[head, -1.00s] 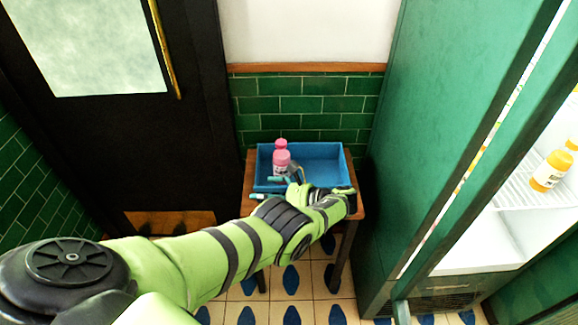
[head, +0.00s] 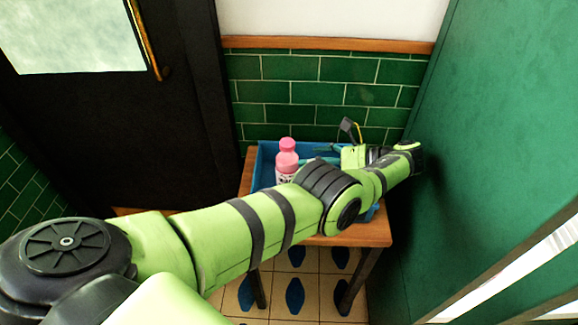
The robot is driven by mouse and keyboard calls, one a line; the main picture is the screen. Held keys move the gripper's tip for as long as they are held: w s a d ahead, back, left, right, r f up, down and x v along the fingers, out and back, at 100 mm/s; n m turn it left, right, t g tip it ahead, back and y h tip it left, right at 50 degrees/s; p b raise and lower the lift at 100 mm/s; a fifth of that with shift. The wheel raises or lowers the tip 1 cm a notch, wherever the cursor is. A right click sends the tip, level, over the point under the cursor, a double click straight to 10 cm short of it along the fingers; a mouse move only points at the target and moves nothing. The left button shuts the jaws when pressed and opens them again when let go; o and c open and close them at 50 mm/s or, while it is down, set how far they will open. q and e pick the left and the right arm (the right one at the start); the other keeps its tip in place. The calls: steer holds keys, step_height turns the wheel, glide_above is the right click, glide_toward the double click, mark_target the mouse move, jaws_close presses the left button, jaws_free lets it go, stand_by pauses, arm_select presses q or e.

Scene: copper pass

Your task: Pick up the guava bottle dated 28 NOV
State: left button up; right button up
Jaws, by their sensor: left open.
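A pink bottle (head: 287,160) with a pink cap and a white label stands upright in the left part of the blue tray (head: 266,172). Its label is too small to read, and my left arm hides its lower part. My left gripper (head: 318,160) is over the tray, just right of the bottle, with its fingers pointing left toward it. It is open, and I see nothing held in it. My right gripper is out of view.
The tray rests on a small wooden table (head: 378,232) against the green tiled wall. A tall green cabinet (head: 480,140) stands close on the right, near my left wrist. A dark door (head: 110,130) is on the left.

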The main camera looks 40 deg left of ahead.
mark_target(286, 172)
arm_select(q)
steer(key=p+x, duration=0.1)
steer(key=x, duration=0.2)
steer(key=shift+s+a+p, duration=0.1)
steer(key=shift+s+p, duration=0.15)
steer(key=shift+p, duration=0.15)
steer(key=x, duration=0.3)
steer(key=shift+s+f+p, duration=0.2)
steer(key=shift+f+p, duration=0.05)
steer(key=shift+p, duration=0.1)
steer(key=shift+s+a+f, duration=0.1)
steer(key=shift+a+f, duration=0.1)
steer(key=shift+a, duration=0.2)
steer(key=c, duration=1.5)
steer(key=shift+o, duration=0.2)
steer(key=shift+r, duration=0.1)
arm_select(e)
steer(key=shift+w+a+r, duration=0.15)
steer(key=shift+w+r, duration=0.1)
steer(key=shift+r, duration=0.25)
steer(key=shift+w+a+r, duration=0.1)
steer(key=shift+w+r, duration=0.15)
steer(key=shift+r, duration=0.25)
